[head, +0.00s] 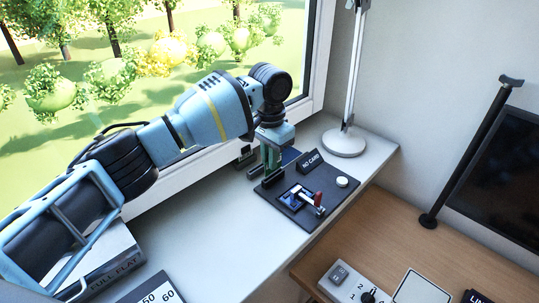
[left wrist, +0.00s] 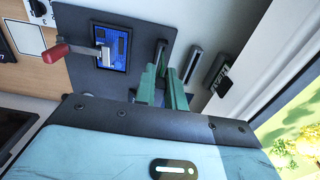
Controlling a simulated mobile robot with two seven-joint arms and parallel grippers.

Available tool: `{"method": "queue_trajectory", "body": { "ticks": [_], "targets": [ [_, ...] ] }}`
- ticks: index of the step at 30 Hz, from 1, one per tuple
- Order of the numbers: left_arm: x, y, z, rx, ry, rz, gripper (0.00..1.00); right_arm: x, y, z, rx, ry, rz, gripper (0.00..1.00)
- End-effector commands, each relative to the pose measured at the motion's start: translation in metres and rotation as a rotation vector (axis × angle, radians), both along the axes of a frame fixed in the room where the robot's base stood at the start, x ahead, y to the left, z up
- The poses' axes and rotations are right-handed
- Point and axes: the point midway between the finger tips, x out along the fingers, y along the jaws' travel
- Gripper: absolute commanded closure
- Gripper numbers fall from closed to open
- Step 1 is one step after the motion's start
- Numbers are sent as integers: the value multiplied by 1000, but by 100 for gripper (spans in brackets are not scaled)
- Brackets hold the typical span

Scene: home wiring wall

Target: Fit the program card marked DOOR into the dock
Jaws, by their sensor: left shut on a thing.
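The dock is a dark panel (head: 288,213) on the sill, with a blue recess (head: 297,197) and a red-handled lever (head: 318,199). Its recess (left wrist: 110,48) and red handle (left wrist: 56,53) also show in the left wrist view. A sign (head: 311,160) at the panel's far side reads NO CARD. My left gripper (head: 270,160) points down over the panel's window-side corner, beside the recess. Its green fingers (left wrist: 163,80) are shut on a thin piece, apparently a program card, mostly hidden; I see no DOOR marking on it. My right gripper is out of view.
Dark upright pieces (left wrist: 195,65) stand near the window, one (left wrist: 217,72) with partly readable lettering. A round white button (head: 342,182) is on the panel. A lamp base (head: 345,142) stands beyond it. A switch box (head: 352,284) is on the wooden desk below.

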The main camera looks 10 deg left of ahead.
Motion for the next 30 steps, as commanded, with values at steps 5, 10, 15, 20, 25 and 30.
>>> {"method": "queue_trajectory", "body": {
  "ticks": [5,10,15,20,25,30],
  "targets": [
    [0,0,0,0,0,0,100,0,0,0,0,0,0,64],
    [0,0,0,0,0,0,100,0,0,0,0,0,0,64],
    [0,0,1,-1,-1,0,100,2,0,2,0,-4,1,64],
    [0,0,1,0,-1,1,100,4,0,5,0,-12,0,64],
    [0,0,0,0,0,1,100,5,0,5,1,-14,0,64],
    [0,0,0,1,1,1,100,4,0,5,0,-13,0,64]
  ]
}}
